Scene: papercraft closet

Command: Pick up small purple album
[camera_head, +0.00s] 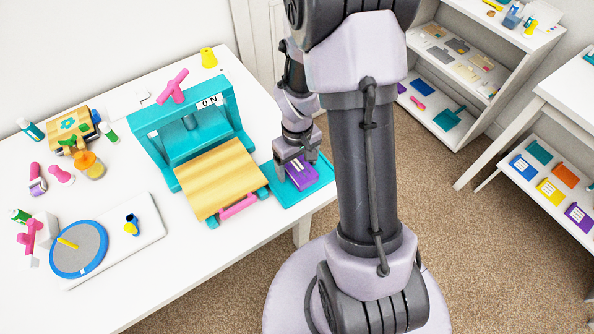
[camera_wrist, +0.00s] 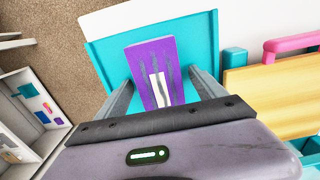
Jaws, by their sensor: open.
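The small purple album (camera_head: 301,174) lies on a teal tray (camera_head: 318,186) at the right end of the white table. In the wrist view the purple album (camera_wrist: 153,62) lies on the tray (camera_wrist: 196,30), with a white label marked by dark streaks. My gripper (camera_head: 290,168) is right above the album, pointing down. In the wrist view my open gripper (camera_wrist: 164,88) has one finger on each side of the album, with small gaps visible. The album's near end is hidden behind my gripper body.
A teal press (camera_head: 190,120) with a wooden board (camera_head: 222,180) and pink handle stands left of the tray. A blue round mat (camera_head: 79,248) and craft tools are further left. Another purple album (camera_head: 578,216) lies on a shelf at the right.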

